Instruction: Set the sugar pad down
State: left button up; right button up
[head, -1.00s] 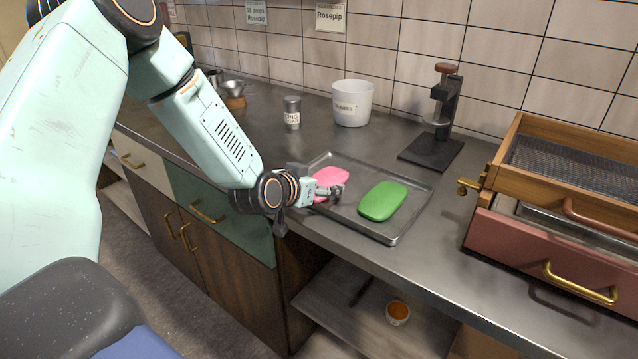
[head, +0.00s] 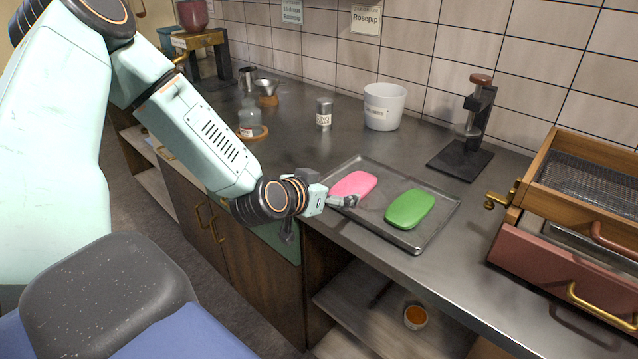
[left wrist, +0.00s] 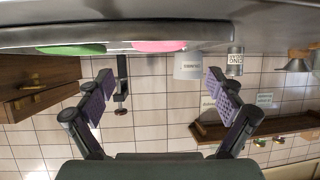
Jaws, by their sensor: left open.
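A pink pad (head: 353,184) lies flat in the left part of a metal tray (head: 433,229) on the counter. A green pad (head: 410,208) lies beside it on the right, apart from it. My left gripper (head: 346,201) is at the tray's near left edge, by the pink pad's near side. In the left wrist view the picture is upside down, and the left gripper's fingers (left wrist: 160,85) are spread wide with nothing between them. The pink pad (left wrist: 160,46) and green pad (left wrist: 72,49) show at the top there. My right gripper is not in view.
A white tub (head: 384,107), a labelled tin (head: 324,114) and a black press stand (head: 466,145) stand behind the tray. A wooden drawer unit (head: 570,215) is on the right. A glass bottle (head: 249,118) stands further left. An open shelf is below the counter.

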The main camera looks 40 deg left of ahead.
aim_at(351, 186)
pick_arm(q)
jog(key=p+v, duration=0.4)
jog(key=v, duration=0.1)
jog(key=shift+s+r, duration=0.1)
jog(key=shift+s, duration=0.05)
jog(key=shift+s, duration=0.1)
dwell(0.3)
jog(key=b+x, duration=0.2)
jog(key=shift+w+f+b, duration=0.3)
jog(key=shift+f+b, duration=0.05)
jog(key=shift+b, duration=0.05)
jog(key=b+x, duration=0.2)
jog(key=x, duration=0.1)
jog(key=shift+w, duration=0.2)
jog(key=b+x, duration=0.2)
jog(key=x, duration=0.2)
jog(key=shift+w+f, duration=0.1)
jog(key=shift+w, duration=0.2)
jog(key=shift+w+f+b, duration=0.2)
jog(key=shift+w+b, duration=0.25)
jog(key=shift+w, duration=0.15)
